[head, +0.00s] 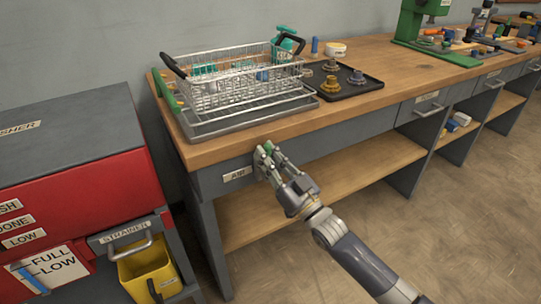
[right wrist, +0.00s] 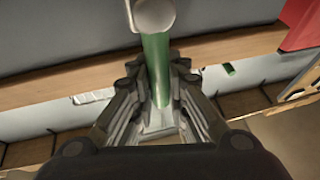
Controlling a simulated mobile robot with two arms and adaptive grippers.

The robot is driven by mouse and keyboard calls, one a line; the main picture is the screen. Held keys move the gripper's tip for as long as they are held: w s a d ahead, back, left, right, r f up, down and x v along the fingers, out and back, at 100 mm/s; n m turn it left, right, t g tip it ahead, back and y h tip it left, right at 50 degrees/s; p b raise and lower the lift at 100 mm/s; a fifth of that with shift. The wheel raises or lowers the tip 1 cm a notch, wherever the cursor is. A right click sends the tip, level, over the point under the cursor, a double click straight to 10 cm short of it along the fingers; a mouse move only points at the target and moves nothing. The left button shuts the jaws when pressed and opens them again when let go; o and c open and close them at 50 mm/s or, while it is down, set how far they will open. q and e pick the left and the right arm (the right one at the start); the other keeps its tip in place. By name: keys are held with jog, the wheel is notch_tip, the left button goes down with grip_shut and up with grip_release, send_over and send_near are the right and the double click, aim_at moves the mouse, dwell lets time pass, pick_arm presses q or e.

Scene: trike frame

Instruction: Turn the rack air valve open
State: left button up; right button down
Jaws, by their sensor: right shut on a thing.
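The rack air valve's green lever (right wrist: 155,60) shows in the right wrist view, joined to a round pale metal fitting (right wrist: 152,14) at the top. My right gripper (head: 269,157) is at the bench's front face, just right of the label plate (head: 237,174). In the right wrist view, its fingers (right wrist: 157,100) are closed around the lever, one on each side. In the head view the fingers hide most of the valve, with only a little green showing near the tips. My left gripper is not in view.
A wire basket rack (head: 235,88) on a tray and a black tray (head: 345,94) with knobs stand on the wooden bench (head: 385,55). A red and grey washer (head: 90,185) stands left, above a yellow bin (head: 150,272). The floor (head: 455,220) at right is clear.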

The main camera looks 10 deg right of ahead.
jog(key=shift+f, duration=0.15)
dwell(0.3)
jog(key=c, duration=1.6)
grip_release()
jog(key=shift+o, duration=0.3)
jog(key=v, duration=1.2)
